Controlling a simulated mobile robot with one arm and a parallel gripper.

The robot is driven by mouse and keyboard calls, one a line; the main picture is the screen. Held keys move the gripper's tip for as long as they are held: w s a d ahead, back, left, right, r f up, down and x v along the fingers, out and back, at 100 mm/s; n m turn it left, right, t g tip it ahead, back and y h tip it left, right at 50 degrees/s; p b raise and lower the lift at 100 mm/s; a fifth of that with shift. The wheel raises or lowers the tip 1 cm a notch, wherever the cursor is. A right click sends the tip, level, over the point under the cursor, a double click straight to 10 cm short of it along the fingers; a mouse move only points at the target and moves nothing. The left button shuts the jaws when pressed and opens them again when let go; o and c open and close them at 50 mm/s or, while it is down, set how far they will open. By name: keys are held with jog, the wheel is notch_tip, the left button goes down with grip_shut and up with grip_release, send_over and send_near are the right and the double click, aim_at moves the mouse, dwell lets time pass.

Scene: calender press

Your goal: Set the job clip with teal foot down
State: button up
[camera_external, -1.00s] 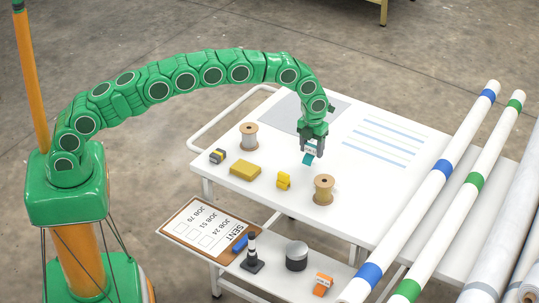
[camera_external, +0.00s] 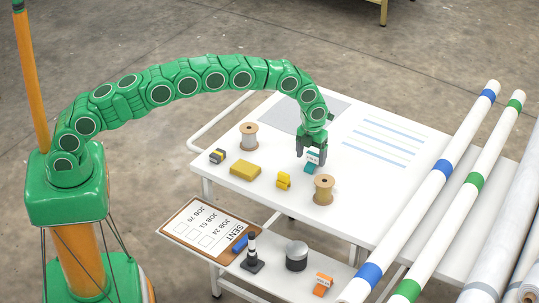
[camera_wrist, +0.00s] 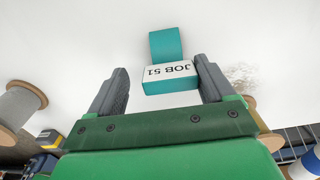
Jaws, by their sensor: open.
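The job clip (camera_external: 313,161) is teal with a white label, and it rests on the white cart top. In the wrist view the clip (camera_wrist: 168,72) shows "JOB 51" on its near block, with a teal tab reaching away from it. My gripper (camera_external: 311,153) is just above the cart top, its fingers on either side of the clip. In the wrist view my gripper (camera_wrist: 162,78) is open, with a clear gap on the left and the right finger close to the clip. The clip's underside is hidden.
A wooden spool (camera_external: 324,190) stands close in front of the clip. A yellow clip (camera_external: 284,180), a yellow block (camera_external: 245,170) and another spool (camera_external: 249,136) are to the left. Blue-striped paper (camera_external: 381,142) lies to the right. A lower shelf holds a clipboard (camera_external: 190,247).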

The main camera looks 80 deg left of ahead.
aim_at(311, 152)
notch_tip(311, 152, up, 11)
jog(key=s+d+r+n, duration=0.2)
jog(key=s+r+n, duration=0.4)
jog(key=s+r, duration=0.6)
jog(key=s+d+r+n+g, duration=0.1)
jog(key=s+r+n, duration=0.35)
jog(key=s, duration=0.45)
jog(key=s+r+n, duration=0.4)
jog(key=s+r, duration=0.1)
jog(key=s, duration=0.4)
jog(key=s+d+f+n, duration=0.1)
jog(key=s+n, duration=1.1)
jog(key=s, duration=2.2)
jog(key=shift+s+f+g, duration=0.35)
jog(key=shift+f+g, duration=0.05)
jog(key=shift+f, duration=0.15)
